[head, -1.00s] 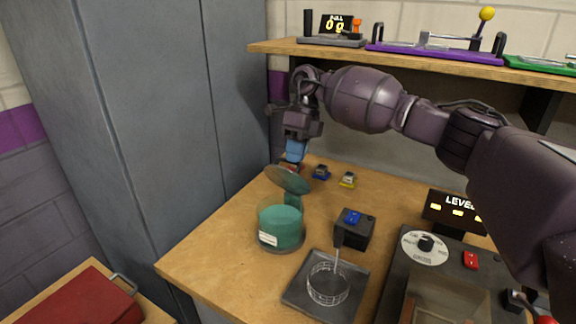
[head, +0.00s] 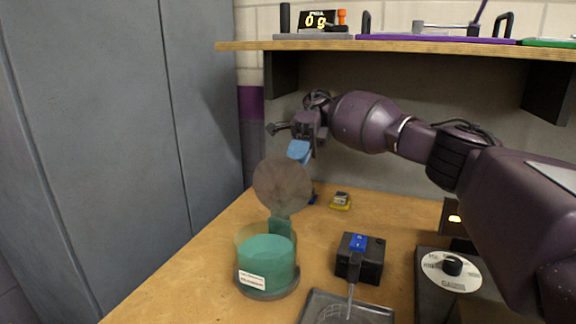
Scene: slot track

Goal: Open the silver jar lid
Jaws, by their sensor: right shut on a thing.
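A clear round jar (head: 266,262) with teal contents and a white label stands on the wooden table. Its lid (head: 281,186), a thin grey-brown disc that looks see-through, stands tilted up above the jar's back edge, by a teal hinge piece (head: 281,226). The jar's mouth is uncovered. My right gripper (head: 299,154), with blue fingers, is behind the lid's upper edge and shut on it. The fingertips are partly hidden by the lid, so the exact contact does not show. My left gripper is not in view.
A black box with a blue switch (head: 358,257) stands right of the jar, with a dark tray (head: 346,308) in front. A small yellow block (head: 340,201) lies behind. A shelf (head: 400,46) hangs above my right arm. Grey lockers (head: 110,130) stand at left.

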